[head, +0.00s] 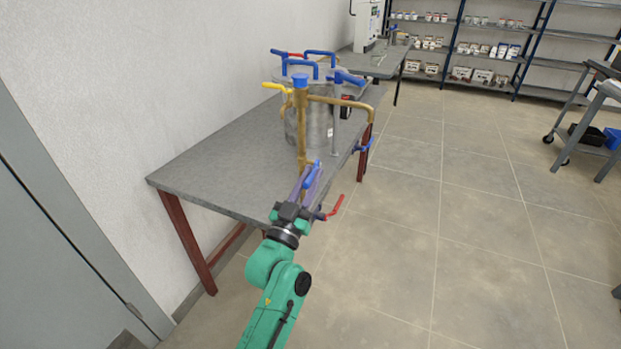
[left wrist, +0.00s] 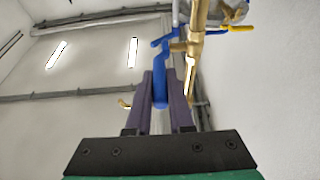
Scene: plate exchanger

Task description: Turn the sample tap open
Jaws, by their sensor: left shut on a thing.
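My left gripper (head: 304,182) reaches in from the lower middle to the front edge of the grey table. Its purple fingers are shut on a blue lever handle (head: 313,174) low on an upright brass pipe (head: 301,130). In the left wrist view the blue handle (left wrist: 159,88) lies between the fingers and runs up to a fitting on the brass pipe (left wrist: 195,40). The frames carry no label saying which valve is the sample tap. The valve body is partly hidden by the gripper in the head view. My right gripper is not in view.
A red lever (head: 335,207) sits just right of the gripper. A yellow lever (head: 277,88) and several blue levers (head: 320,53) crowd around a metal vessel (head: 318,122) on the table (head: 205,180). Shelves (head: 500,58) stand behind.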

